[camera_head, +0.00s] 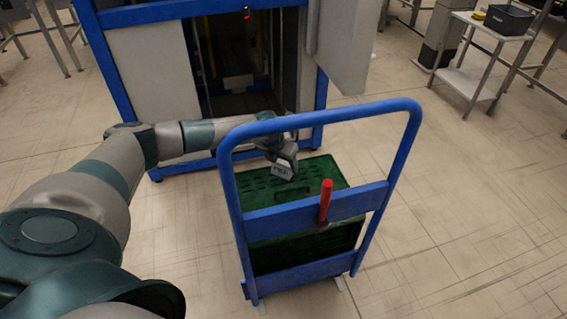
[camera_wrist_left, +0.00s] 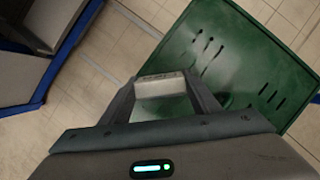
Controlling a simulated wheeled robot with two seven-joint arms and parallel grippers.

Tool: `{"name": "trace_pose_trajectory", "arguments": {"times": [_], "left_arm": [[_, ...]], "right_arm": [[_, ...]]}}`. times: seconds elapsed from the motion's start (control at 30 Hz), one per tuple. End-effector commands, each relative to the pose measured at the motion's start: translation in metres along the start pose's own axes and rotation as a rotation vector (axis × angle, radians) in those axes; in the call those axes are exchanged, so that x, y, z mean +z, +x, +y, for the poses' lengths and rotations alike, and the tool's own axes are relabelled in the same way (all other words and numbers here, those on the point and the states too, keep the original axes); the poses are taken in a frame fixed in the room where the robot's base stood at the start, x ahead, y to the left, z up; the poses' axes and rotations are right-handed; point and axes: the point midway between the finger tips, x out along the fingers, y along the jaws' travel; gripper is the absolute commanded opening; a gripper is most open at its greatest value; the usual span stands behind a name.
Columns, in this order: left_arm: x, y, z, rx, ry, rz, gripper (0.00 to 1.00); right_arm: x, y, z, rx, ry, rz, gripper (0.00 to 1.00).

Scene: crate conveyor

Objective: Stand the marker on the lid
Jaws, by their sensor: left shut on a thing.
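The marker (camera_head: 282,172) shows as a small pale block with dark print, too small to read. My left gripper (camera_head: 284,161) is shut on it, over the green lid. In the left wrist view the marker (camera_wrist_left: 160,84) spans the gap between the fingertips of my left gripper (camera_wrist_left: 162,92). The green lid (camera_head: 322,170) tops a green crate on a blue trolley; its slotted surface also shows in the left wrist view (camera_wrist_left: 235,50). I cannot tell whether the marker touches the lid. My right gripper is out of view.
The blue trolley handle (camera_head: 320,113) and its crossbar stand in front of the crate, with a red upright grip (camera_head: 326,200) at the crossbar. A blue-framed cabinet (camera_head: 150,60) stands open behind. A white side table (camera_head: 480,55) is at the upper right.

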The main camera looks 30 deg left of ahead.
Motion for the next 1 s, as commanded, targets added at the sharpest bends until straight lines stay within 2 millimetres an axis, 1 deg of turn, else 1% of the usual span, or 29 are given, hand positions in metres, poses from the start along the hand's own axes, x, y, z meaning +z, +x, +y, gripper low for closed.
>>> {"name": "trace_pose_trajectory", "arguments": {"times": [0.17, 0.2, 0.23, 0.27, 0.57, 0.7, 0.87, 1.0], "left_arm": [[-0.002, 0.003, 0.000, 0.000, 0.000, 0.000, 0.34], [-0.001, 0.002, 0.000, 0.000, 0.000, 0.000, 0.65], [-0.001, 0.002, 0.000, 0.000, 0.000, 0.000, 0.72], [-0.001, 0.002, 0.000, 0.000, 0.000, 0.000, 0.74], [-0.001, 0.001, 0.000, 0.000, 0.000, 0.000, 0.74], [0.001, -0.003, 0.000, 0.000, 0.001, -0.001, 0.74], [0.001, -0.019, 0.000, 0.000, 0.001, -0.001, 0.74], [0.001, -0.041, 0.001, 0.000, 0.001, -0.002, 0.74]], "right_arm": [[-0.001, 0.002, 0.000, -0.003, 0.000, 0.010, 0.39], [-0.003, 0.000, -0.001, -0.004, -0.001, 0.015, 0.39], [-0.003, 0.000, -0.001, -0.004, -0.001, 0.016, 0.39], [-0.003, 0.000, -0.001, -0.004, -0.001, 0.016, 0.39], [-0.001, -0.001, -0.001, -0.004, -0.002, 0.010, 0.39], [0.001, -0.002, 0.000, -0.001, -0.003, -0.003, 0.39], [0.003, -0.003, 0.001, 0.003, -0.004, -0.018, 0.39], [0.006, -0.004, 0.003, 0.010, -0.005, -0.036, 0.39]]}}
